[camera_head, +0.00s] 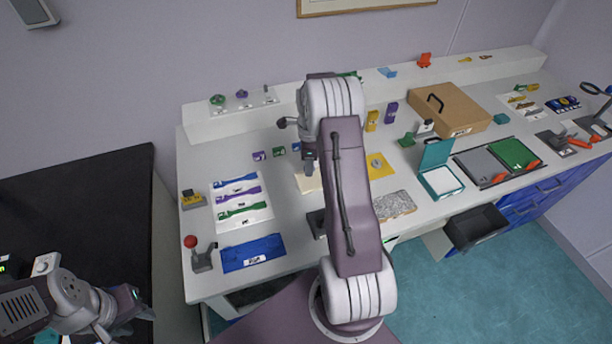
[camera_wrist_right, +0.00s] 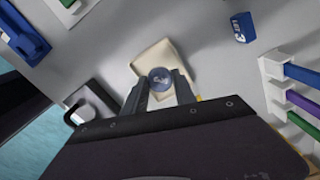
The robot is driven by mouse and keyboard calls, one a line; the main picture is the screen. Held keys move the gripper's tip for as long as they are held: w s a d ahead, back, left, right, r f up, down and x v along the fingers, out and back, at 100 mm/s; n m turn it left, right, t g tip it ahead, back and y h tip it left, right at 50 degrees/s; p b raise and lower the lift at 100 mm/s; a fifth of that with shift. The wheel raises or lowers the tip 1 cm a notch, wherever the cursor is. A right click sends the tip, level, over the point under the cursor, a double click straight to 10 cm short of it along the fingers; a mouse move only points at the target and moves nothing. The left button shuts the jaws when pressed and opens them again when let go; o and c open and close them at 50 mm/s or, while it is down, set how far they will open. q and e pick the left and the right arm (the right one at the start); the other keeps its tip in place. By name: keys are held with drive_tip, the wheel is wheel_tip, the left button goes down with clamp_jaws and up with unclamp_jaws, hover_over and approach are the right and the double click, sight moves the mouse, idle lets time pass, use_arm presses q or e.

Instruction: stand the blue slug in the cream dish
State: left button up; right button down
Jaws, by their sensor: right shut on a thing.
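My right gripper (camera_wrist_right: 160,90) is shut on the blue slug (camera_wrist_right: 160,77), whose round end faces the camera in the right wrist view. The cream dish (camera_wrist_right: 150,55) is a shallow square tray just beyond and below the slug. In the head view my right gripper (camera_head: 309,168) points down over the cream dish (camera_head: 308,184), which my arm partly covers. I cannot tell whether the slug touches the dish. The slug is not clear in the head view. My left gripper (camera_head: 138,303) is at the lower left, away from the bench, its jaws unclear.
A blue labelled block (camera_wrist_right: 242,27) sits near the dish. A white sheet with coloured strips (camera_head: 240,200) and a blue mat (camera_head: 252,253) lie left of it. A yellow mat (camera_head: 379,167) and a speckled slab (camera_head: 395,206) lie right of my arm.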

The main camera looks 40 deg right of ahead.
sight(305, 182)
drive_tip(key=shift+w+a+f, duration=0.1)
drive_tip(key=shift+a+f, duration=0.3)
drive_tip(key=shift+a, duration=0.3)
drive_tip(key=shift+f+p, duration=0.3)
drive_tip(key=shift+f, duration=1.8)
drive_tip(key=shift+f, duration=0.1)
drive_tip(key=c, duration=1.3)
unclamp_jaws()
